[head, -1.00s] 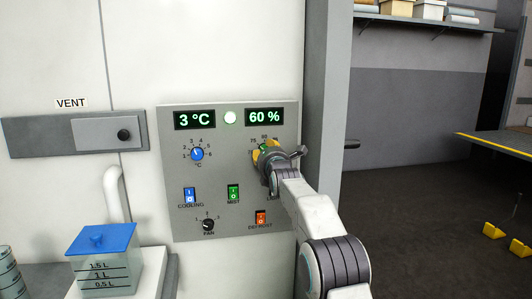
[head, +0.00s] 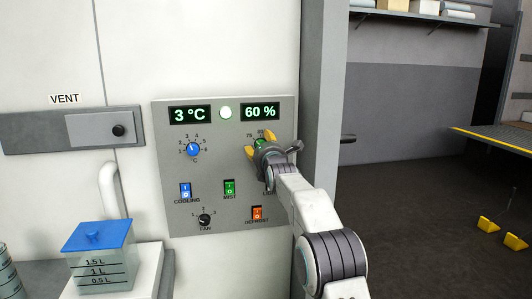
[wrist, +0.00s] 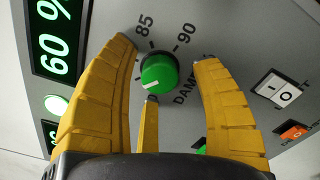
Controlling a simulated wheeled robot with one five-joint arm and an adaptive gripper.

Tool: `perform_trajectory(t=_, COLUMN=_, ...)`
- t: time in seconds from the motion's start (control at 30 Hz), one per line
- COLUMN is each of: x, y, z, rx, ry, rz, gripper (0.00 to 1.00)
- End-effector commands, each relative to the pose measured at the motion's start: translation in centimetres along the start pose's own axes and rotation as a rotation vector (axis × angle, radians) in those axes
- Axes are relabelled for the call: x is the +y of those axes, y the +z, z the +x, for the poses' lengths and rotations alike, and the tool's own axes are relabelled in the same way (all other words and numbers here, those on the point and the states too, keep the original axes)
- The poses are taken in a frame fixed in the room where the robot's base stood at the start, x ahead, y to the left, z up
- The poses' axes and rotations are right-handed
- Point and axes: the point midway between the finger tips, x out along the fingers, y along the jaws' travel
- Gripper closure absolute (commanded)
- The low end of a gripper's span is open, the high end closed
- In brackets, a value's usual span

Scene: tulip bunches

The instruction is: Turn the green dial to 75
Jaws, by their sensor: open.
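The green dial (wrist: 159,73) shows whole in the wrist view, with a white pointer mark toward the picture's lower left. The labels 85 and 90 stand beside it; 75 shows by the dial in the head view (head: 261,142). The humidity display (head: 260,112) reads 60 %. My gripper (wrist: 165,58) is open, its yellow fingers spread to either side of the dial with gaps; a third finger stands below it. In the head view my gripper (head: 260,149) is in front of the dial and partly covers it and its scale.
The grey panel (head: 170,220) also bears a blue dial (head: 193,149), a black fan dial (head: 204,220), and blue (head: 185,190), green (head: 229,187) and orange (head: 257,213) switches. A grey post (head: 322,100) stands close right of it. A blue-lidded container (head: 98,260) is lower left.

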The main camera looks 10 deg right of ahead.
Motion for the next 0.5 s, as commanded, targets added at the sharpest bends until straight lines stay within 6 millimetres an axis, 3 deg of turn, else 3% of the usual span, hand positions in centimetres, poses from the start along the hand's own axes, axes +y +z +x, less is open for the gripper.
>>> perform_trajectory(t=0.5, x=0.1, y=0.1, z=-3.8, rx=0.000, ry=0.000, rz=0.000, gripper=0.41)
